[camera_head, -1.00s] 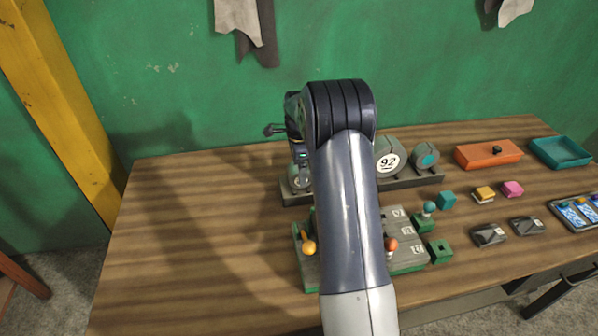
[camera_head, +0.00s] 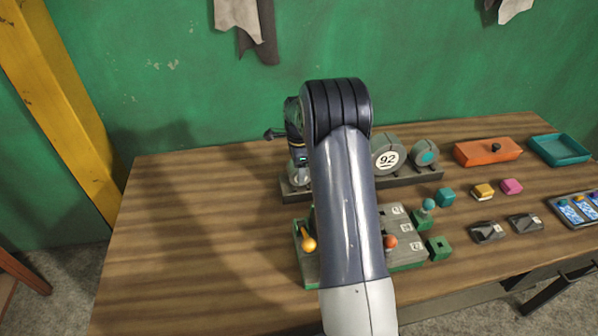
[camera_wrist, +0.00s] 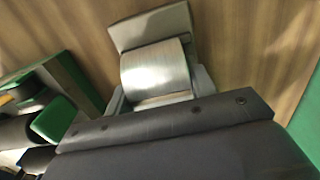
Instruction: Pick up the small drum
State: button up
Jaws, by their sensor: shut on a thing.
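The small drum (camera_head: 300,180) is a pale metal cylinder at the left end of a low dark rack (camera_head: 412,178), partly hidden by my arm in the head view. In the wrist view the drum (camera_wrist: 157,68) lies between two grey fingers, its ribbed silver side facing the camera. My gripper (camera_head: 299,170) is over the left end of the rack, shut on the drum. I cannot tell whether the drum still touches the rack.
A larger drum marked 92 (camera_head: 387,156) and a teal-centred drum (camera_head: 425,153) stand on the rack. A lever board (camera_head: 405,240) lies in front, partly behind my arm. An orange box (camera_head: 485,152) and a teal tray (camera_head: 560,149) sit right. The table's left side is clear.

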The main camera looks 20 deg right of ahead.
jog(key=shift+c, duration=0.5)
jog(key=shift+w+r, duration=0.1)
jog(key=shift+r, duration=0.45)
notch_tip(320, 180, up, 9)
jog(key=shift+f+b, duration=0.1)
jog(key=shift+b, duration=0.8)
